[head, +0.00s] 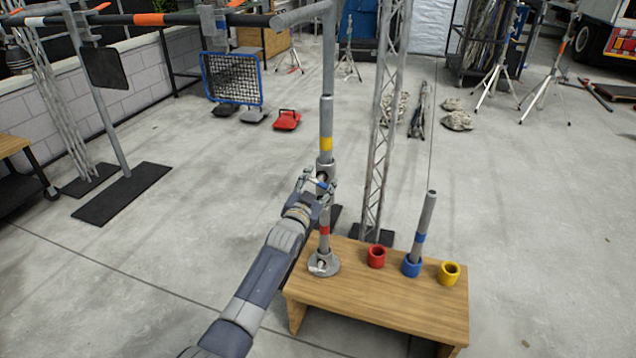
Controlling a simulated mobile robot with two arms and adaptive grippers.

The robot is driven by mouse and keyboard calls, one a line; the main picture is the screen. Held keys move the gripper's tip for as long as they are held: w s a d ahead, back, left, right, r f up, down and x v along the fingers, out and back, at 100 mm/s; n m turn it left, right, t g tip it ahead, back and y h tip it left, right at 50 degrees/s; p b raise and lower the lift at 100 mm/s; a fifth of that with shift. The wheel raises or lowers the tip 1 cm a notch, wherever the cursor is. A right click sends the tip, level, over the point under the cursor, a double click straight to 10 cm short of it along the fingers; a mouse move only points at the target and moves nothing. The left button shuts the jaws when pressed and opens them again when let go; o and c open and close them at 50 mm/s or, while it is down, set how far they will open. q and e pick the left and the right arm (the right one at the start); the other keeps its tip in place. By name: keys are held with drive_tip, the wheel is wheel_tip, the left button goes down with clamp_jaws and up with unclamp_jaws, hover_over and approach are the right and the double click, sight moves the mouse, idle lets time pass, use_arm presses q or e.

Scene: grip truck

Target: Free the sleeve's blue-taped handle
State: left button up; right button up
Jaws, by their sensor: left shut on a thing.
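An upright grey pole stands at the wooden bench's left end, with yellow tape (326,144) high up and red tape (324,230) lower down. A grey metal sleeve (325,167) sits around the pole between the two tapes. A small blue patch, the blue-taped handle (322,185), shows at the sleeve's lower part. My left gripper (321,184) is shut on this handle, reaching up from the lower left. Its fingers hide most of the handle and part of the sleeve. My right gripper is not in the view.
The bench (400,300) carries a red cup (376,257), a yellow cup (449,274) and a blue cup (411,266) holding a leaning blue-taped tube (424,225). A lattice truss (383,130) rises behind the bench.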

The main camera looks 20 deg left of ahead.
use_arm(q)
drive_tip(key=o, duration=1.1)
drive_tip(key=s, duration=1.2)
drive_tip(key=shift+a, duration=0.2)
